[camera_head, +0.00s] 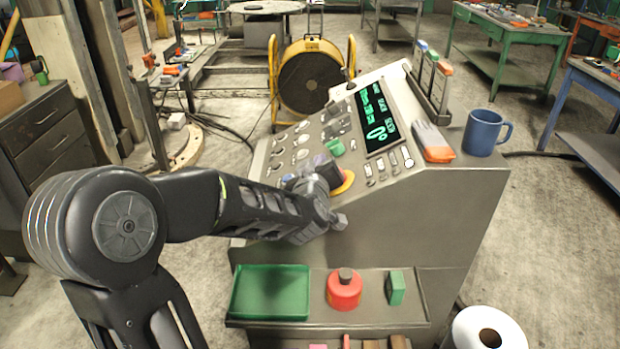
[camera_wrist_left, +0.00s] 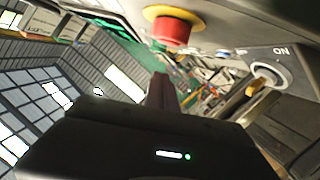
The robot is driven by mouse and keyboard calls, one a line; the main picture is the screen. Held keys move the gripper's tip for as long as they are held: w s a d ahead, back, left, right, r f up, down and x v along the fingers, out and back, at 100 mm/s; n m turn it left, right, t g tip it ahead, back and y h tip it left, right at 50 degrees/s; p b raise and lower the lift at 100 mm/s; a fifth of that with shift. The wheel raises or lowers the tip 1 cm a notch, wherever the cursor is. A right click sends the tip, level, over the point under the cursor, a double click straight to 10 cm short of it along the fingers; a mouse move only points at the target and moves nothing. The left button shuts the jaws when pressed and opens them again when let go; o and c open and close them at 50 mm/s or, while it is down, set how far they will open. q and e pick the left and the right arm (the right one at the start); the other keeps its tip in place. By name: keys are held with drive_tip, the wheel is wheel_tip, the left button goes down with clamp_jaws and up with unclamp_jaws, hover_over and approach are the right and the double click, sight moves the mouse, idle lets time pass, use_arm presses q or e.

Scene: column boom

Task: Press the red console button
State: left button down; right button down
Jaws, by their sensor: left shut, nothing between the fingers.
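The red console button (camera_wrist_left: 172,32) sits on a yellow collar (camera_wrist_left: 158,12) at the top of the left wrist view. In the head view, the red button (camera_head: 346,177) shows as a small part on the sloped console panel, mostly hidden behind my left gripper. My left gripper (camera_head: 328,172) is beside it on its left, close to the panel. In the left wrist view, my left gripper's fingers (camera_wrist_left: 161,88) are shut and empty, below the button in the picture, with a visible gap between. My right gripper is not in view.
The grey console (camera_head: 440,205) carries a green-lit display (camera_head: 378,118), knobs and a green button (camera_head: 336,147). A blue mug (camera_head: 485,132) and an orange-and-grey object (camera_head: 433,142) stand at its right. A lower shelf holds a green tray (camera_head: 270,292) and a red container (camera_head: 344,290).

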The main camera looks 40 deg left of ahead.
use_arm(q)
drive_tip(key=b+v, duration=0.1)
drive_tip(key=v, duration=0.8)
drive_tip(key=shift+s, duration=0.4)
drive_tip(key=shift+d+r, duration=0.1)
drive_tip(key=shift+r, duration=0.1)
